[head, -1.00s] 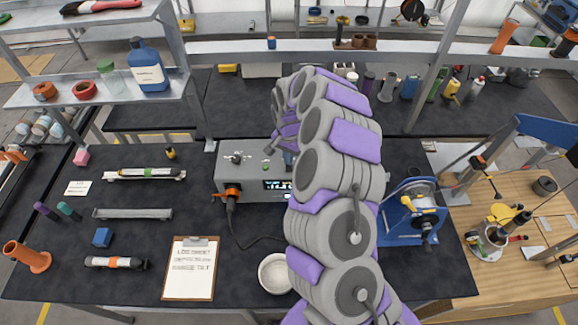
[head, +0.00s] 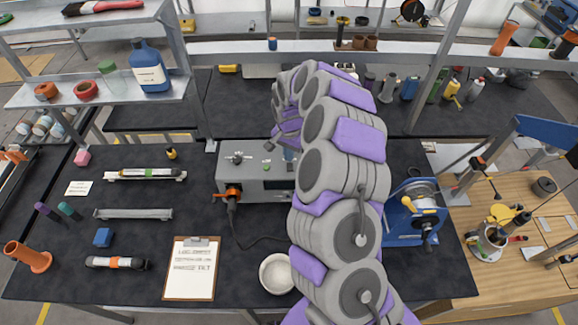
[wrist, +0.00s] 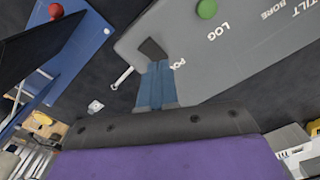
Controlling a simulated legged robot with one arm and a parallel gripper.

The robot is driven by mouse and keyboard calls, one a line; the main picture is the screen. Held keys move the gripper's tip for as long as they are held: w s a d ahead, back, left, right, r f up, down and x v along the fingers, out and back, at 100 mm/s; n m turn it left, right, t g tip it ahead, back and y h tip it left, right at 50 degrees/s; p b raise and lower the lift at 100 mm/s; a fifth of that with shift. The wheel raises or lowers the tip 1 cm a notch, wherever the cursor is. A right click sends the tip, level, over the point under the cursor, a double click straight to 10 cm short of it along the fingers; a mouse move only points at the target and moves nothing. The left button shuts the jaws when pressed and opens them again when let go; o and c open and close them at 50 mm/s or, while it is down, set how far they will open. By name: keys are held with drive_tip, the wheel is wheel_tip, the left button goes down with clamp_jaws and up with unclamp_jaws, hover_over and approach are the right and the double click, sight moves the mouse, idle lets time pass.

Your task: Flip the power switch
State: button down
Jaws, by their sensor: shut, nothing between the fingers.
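A grey control box (head: 230,183) sits on the dark bench, with a green button (head: 267,168) and small controls on top. Its front display (head: 277,184) is dark. In the wrist view, the box top (wrist: 240,55) shows a green button (wrist: 206,9) above the word LOG and a label starting "PO" (wrist: 174,64) beside my fingers. My gripper (wrist: 153,50) is shut, its blue fingers with dark tips over the box near that label. I cannot tell whether they touch it. The power switch is not clearly seen; my fingers or arm hide that area.
An orange connector (head: 230,193) with a black cable is at the box's front left. A white bowl (head: 276,273) and a clipboard (head: 192,268) lie in front. A blue winch (head: 412,210) stands to the right, and shows in the wrist view (wrist: 75,50).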

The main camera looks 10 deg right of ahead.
sight(289, 165)
wheel_tip(289, 165, up, 4)
drive_tip(key=shift+d+r, duration=0.1)
drive_tip(key=shift+r, duration=0.05)
idle(0.4)
idle(0.4)
